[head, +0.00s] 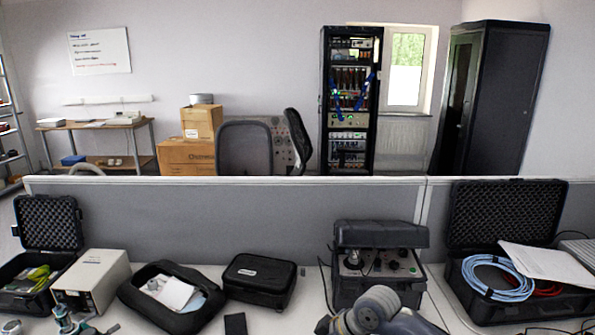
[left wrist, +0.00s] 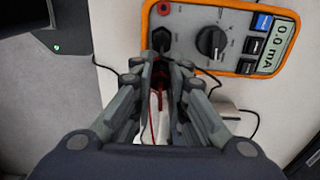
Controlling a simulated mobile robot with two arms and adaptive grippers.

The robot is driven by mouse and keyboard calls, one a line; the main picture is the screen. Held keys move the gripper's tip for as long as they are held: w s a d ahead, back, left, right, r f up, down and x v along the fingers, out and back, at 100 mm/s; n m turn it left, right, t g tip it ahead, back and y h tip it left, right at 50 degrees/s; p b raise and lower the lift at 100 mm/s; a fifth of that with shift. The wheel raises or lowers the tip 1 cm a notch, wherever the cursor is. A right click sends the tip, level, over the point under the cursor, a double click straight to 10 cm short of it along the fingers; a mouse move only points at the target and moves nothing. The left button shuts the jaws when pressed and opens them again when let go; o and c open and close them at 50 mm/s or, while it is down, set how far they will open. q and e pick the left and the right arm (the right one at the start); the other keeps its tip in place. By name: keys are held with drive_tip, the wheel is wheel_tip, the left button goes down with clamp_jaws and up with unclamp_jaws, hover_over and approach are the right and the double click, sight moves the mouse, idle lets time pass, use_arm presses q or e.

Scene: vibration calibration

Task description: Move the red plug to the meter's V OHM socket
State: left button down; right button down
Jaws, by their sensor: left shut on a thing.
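In the left wrist view the meter (left wrist: 230,15) has an orange rim, a pale face, a dark dial (left wrist: 211,42) and a display (left wrist: 269,60) reading 0.0 mA. A red socket (left wrist: 163,8) shows near its upper left corner. A black plug (left wrist: 161,39) is at the meter's left side, just beyond my fingertips. My left gripper (left wrist: 161,66) is shut on the red plug (left wrist: 160,82), which is partly hidden between the fingers. A red lead (left wrist: 152,125) runs from it. Whether the plug's tip touches a socket is hidden. Socket labels are not legible. My right gripper is not in view.
A black lead (left wrist: 105,66) curves left of the gripper in the left wrist view. In the head view the bench holds a beige box (head: 92,280), a black case (head: 260,280), an instrument in a dark case (head: 380,265) and an open case with blue cable (head: 492,275).

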use_arm(q)
drive_tip(key=shift+f, duration=0.4)
idle(0.5)
drive_tip(key=shift+f+p, duration=0.75)
drive_tip(key=shift+p, duration=0.95)
idle(2.8)
drive_tip(key=c, duration=1.5)
unclamp_jaws()
drive_tip(key=shift+r, duration=0.1)
drive_tip(key=shift+r+p, duration=2.45)
drive_tip(key=shift+p, duration=0.25)
